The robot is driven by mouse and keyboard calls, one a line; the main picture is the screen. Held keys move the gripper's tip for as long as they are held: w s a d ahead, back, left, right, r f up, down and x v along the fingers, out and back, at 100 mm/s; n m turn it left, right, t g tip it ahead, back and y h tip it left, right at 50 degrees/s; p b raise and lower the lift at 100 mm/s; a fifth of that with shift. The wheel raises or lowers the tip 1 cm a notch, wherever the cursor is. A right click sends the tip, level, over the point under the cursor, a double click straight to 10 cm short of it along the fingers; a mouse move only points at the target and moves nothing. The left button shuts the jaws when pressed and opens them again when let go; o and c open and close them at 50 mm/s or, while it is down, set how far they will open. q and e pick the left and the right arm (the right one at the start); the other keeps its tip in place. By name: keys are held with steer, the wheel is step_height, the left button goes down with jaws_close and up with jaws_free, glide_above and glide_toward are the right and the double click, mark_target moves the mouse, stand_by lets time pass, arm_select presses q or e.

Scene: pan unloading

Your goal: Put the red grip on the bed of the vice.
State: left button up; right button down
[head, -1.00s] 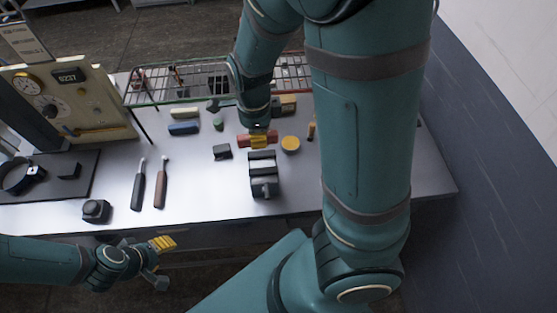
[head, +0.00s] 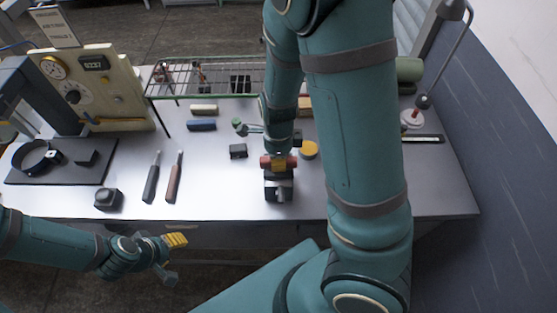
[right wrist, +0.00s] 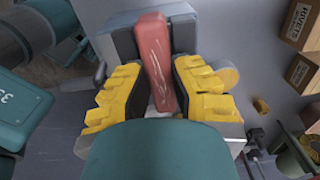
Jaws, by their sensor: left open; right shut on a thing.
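The red grip (head: 266,162) is a red bar held crosswise at the vice (head: 279,188), a dark and light grey block near the table's front edge. My right gripper (head: 279,166) is shut on it. In the right wrist view, the red grip (right wrist: 154,58) sits between the yellow fingers of my right gripper (right wrist: 160,78), with the grey vice (right wrist: 122,45) behind it. I cannot tell whether the grip touches the vice's bed, which is largely hidden. My left gripper (head: 173,247) is open and empty, in front of the table edge.
A dark block (head: 238,151) and a yellow round thing (head: 309,150) lie near the vice. Two handled tools (head: 173,178) lie to the left. A wire rack (head: 222,94) stands behind. The table (head: 225,195) is bare left of the vice.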

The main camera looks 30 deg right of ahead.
steer(key=shift+f, duration=0.1)
steer(key=shift+f, duration=0.2)
steer(key=c, duration=1)
jaws_free()
steer(key=shift+r, duration=0.15)
step_height(320, 180, up, 5)
steer(key=p, duration=0.2)
steer(key=shift+r+p, duration=0.15)
steer(key=shift+p, duration=0.15)
steer(key=shift+r, duration=3.4)
